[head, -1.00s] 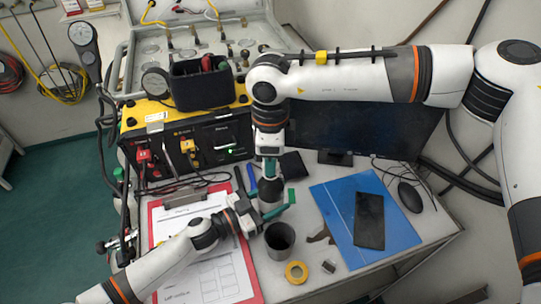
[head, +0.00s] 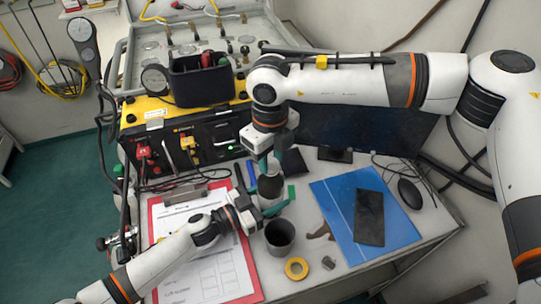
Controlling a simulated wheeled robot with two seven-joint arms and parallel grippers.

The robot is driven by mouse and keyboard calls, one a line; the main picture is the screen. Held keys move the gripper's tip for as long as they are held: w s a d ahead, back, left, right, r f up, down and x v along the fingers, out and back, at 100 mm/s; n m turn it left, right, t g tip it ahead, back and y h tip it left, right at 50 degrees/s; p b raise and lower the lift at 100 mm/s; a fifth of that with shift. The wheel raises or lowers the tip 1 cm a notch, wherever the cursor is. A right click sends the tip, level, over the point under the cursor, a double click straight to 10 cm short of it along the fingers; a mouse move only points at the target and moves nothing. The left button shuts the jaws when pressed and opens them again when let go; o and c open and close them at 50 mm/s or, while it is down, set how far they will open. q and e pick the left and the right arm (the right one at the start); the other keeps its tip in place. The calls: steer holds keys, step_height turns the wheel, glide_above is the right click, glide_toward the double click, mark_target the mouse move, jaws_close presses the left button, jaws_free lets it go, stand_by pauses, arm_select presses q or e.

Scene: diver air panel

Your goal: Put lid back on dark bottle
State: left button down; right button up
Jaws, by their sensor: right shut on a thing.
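The dark bottle (head: 271,187) stands on the table, its lower part hidden behind a green finger of my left gripper (head: 278,207). That gripper reaches in from the left at the bottle; its other finger is mostly hidden, so I cannot tell whether it grips or only surrounds the bottle. My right gripper (head: 267,165) points down from above, just over the bottle's top. It is shut on a small piece, apparently the lid, largely hidden between its fingers. I cannot tell whether this piece touches the bottle.
A dark open cup (head: 280,238) stands close in front of the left gripper. A yellow tape roll (head: 296,269) and a small grey piece (head: 328,262) lie nearby. A red clipboard (head: 254,282) lies under my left arm.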

steer(key=m, duration=0.6)
steer(key=shift+m, duration=0.3)
steer(key=m, duration=0.3)
steer(key=shift+m, duration=0.4)
steer(key=m, duration=1.6)
steer(key=shift+m, duration=0.3)
steer(key=o, duration=0.9)
